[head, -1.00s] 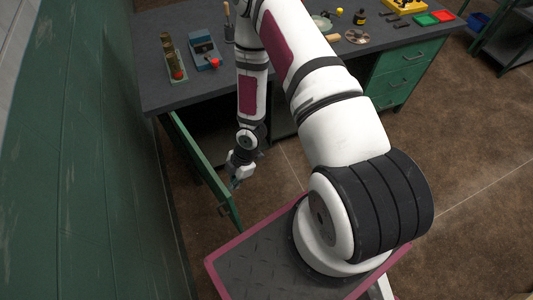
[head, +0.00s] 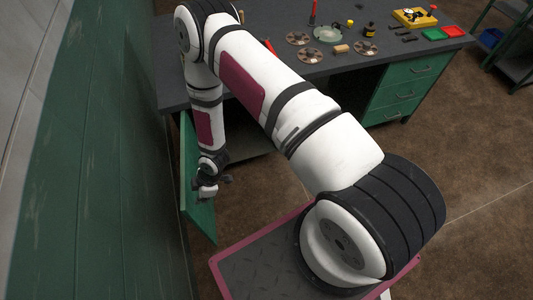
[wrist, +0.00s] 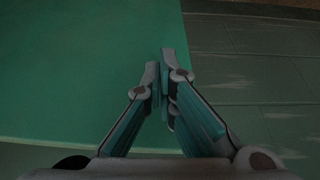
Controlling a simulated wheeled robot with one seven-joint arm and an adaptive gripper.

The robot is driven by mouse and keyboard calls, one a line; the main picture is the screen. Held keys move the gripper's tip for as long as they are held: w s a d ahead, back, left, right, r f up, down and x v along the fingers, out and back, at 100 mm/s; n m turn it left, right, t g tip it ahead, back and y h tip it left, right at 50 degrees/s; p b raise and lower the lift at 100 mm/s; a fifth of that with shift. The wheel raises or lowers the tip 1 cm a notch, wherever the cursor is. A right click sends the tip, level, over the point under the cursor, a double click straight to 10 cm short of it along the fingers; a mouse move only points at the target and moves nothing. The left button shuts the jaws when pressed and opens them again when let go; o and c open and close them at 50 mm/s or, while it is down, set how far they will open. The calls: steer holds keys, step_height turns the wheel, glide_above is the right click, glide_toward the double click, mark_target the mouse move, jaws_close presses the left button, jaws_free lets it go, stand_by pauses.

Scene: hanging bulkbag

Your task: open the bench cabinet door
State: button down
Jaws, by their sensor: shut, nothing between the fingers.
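The green bench cabinet door (head: 190,165) stands swung open at the left end of the bench, sticking out from its front. It also fills the left of the wrist view (wrist: 85,75), with its edge running near the fingertips. My gripper (head: 208,190) is down by the door's inner face, toward its free end. In the wrist view my gripper (wrist: 162,65) has its fingers together and empty. I cannot tell whether it touches the door. The dark cabinet opening (head: 250,147) shows below the worktop, partly hidden by my arm. The door handle is not visible.
The bench top (head: 285,20) carries discs, a glass dish and small tools. Green drawers (head: 395,95) are at its right. A green panelled wall (head: 95,150) stands close to the door's left. Brown floor (head: 265,185) before the bench is open.

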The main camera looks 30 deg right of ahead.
stand_by(0.4)
steer(key=w+v, duration=0.1)
steer(key=v, duration=1.1)
steer(key=shift+s, duration=0.45)
steer(key=shift+a, duration=0.1)
steer(key=w+d+r+m+t+h, duration=0.15)
steer(key=d+r, duration=0.25)
steer(key=r, duration=0.5)
steer(key=w+d+r+m+h, duration=0.2)
steer(key=w+d+r+m, duration=0.15)
steer(key=r, duration=0.65)
steer(key=w+d+r+m+t+h, duration=0.1)
steer(key=w+d+r, duration=0.1)
steer(key=d+r, duration=0.5)
steer(key=s+r+m+t+b, duration=0.1)
steer(key=s+r+m, duration=0.5)
steer(key=r, duration=0.9)
steer(key=s+d+r+m+t, duration=0.1)
steer(key=s+r+m, duration=0.2)
steer(key=s, duration=1)
step_height(320, 180, up, 4)
steer(key=shift+f+m+b, duration=0.15)
steer(key=shift+m+b, duration=0.15)
steer(key=shift+b, duration=0.1)
